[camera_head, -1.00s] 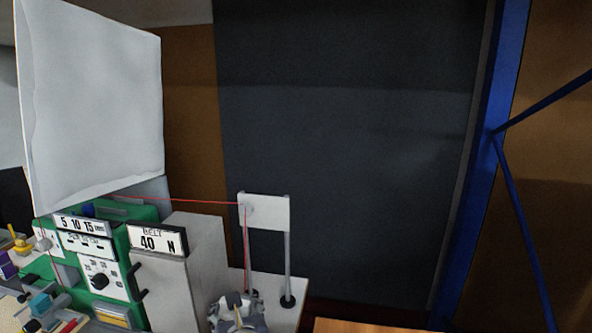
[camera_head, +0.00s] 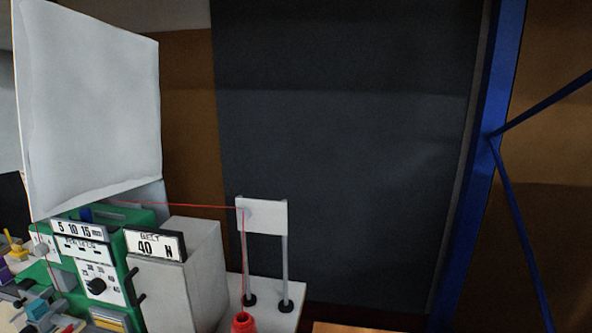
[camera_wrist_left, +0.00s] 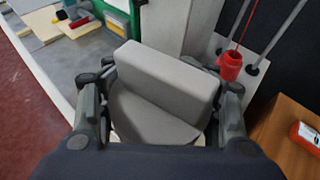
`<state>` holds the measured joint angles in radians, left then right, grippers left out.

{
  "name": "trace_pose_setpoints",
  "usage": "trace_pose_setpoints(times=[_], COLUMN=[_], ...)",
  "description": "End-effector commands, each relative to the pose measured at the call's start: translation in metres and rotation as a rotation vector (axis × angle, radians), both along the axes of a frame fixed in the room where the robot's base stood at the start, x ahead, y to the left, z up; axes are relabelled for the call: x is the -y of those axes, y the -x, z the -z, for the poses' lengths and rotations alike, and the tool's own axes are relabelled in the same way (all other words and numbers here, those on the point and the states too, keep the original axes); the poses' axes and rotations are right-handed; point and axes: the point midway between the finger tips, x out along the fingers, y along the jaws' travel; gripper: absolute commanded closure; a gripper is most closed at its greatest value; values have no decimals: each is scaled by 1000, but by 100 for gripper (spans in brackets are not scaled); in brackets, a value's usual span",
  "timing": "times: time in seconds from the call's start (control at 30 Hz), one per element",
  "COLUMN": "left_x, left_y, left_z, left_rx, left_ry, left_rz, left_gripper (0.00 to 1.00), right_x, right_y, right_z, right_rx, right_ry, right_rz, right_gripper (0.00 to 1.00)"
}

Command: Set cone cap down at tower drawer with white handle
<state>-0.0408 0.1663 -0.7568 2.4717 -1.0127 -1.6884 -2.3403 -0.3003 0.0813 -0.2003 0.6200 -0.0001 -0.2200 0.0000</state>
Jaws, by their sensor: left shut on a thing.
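In the left wrist view my left gripper (camera_wrist_left: 163,112) has its two dark fingers closed on either side of a grey piece, a thick upright slab on a rounded base. I take it to be the cone cap (camera_wrist_left: 165,85). In the head view neither gripper nor the cap shows. The light grey tower (camera_head: 203,275) stands beside the green machine, with a "BELT 40 N" plate on top and dark handles on its left. It also shows just beyond the cap in the left wrist view (camera_wrist_left: 203,25). I cannot make out a drawer with a white handle.
A red spool (camera_head: 243,323) stands right of the tower, its thread rising to a white plate on posts (camera_head: 262,216). The green machine (camera_head: 95,275) and loose pieces are left. A wooden surface (camera_wrist_left: 283,125) holds a red and white item (camera_wrist_left: 305,135). A large white sheet (camera_head: 90,110) hangs above.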

Motion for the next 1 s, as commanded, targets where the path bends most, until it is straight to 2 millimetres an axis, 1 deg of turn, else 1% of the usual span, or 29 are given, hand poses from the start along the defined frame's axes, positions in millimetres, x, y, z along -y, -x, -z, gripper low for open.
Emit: trace_pose_setpoints(times=[0.73, 0.87, 0.97, 1.0], left_x=[1, 10, 23, 29], left_y=[-2, -15, -35, -45], left_z=[0, 2, 5, 6], left_rx=[2, 10, 19, 23], left_ry=[-2, -5, -11, -13], left_rz=[4, 28, 63, 79], left_gripper=[68, 68, 68, 68], right_x=[0, -1, -2, -2], right_y=[0, 0, 0, 0], right_z=[0, 0, 0, 0], right_rx=[0, 0, 1, 1], right_ry=[0, -1, -2, -2], right_rz=[1, 1, 1, 2], right_gripper=[67, 67, 67, 67])
